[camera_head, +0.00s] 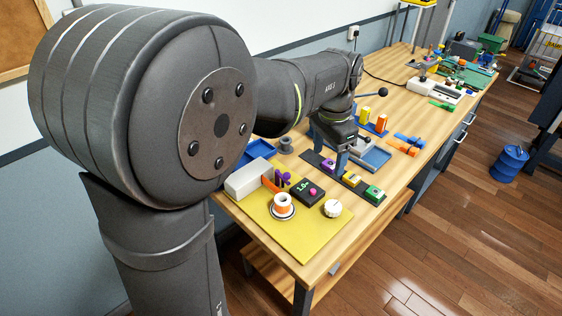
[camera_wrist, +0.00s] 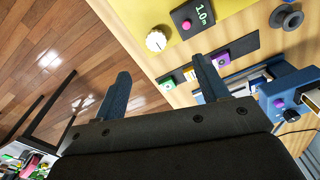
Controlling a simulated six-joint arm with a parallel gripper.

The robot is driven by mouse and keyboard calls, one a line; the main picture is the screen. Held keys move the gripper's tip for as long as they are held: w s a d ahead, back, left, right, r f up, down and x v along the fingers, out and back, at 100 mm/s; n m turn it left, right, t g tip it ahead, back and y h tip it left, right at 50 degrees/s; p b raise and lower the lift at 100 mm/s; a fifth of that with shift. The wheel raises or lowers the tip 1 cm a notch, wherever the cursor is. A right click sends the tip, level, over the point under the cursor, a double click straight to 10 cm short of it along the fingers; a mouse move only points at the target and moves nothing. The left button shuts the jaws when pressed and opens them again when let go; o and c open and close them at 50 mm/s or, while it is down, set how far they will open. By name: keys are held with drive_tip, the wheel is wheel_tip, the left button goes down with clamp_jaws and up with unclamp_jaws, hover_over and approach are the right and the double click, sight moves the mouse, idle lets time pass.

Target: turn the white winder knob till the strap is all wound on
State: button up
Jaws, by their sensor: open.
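The white winder knob (camera_head: 332,208) is a ribbed round knob at the right part of the yellow board (camera_head: 255,222). In the wrist view the knob (camera_wrist: 156,40) lies beyond my fingertips, up and between them, on the yellow board's edge. My gripper (camera_head: 340,158) has two blue fingers. In the wrist view they are spread wide (camera_wrist: 163,75) with nothing between them. It hangs near the dark strip of coloured blocks, apart from the knob. A black box (camera_head: 308,191) beside the knob has a pink button and reads 1.0 m.
A white and orange round piece (camera_head: 282,205) and a pale grey block (camera_head: 249,178) stand on the yellow board. A dark strip (camera_head: 352,180) carries purple, yellow and green blocks. Blue trays (camera_head: 376,156) lie behind. The table's front edge is close to the knob.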

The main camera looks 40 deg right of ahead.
sight(333, 206)
drive_tip(key=shift+m, duration=0.5)
drive_tip(key=d+f, duration=0.1)
drive_tip(key=f, duration=0.5)
drive_tip(key=s+d+f, duration=0.1)
drive_tip(key=f, duration=0.5)
drive_tip(key=s+d+f, duration=0.1)
drive_tip(key=f, duration=0.5)
drive_tip(key=shift+s+f, duration=0.1)
drive_tip(key=shift+f, duration=0.1)
drive_tip(key=c, duration=1)
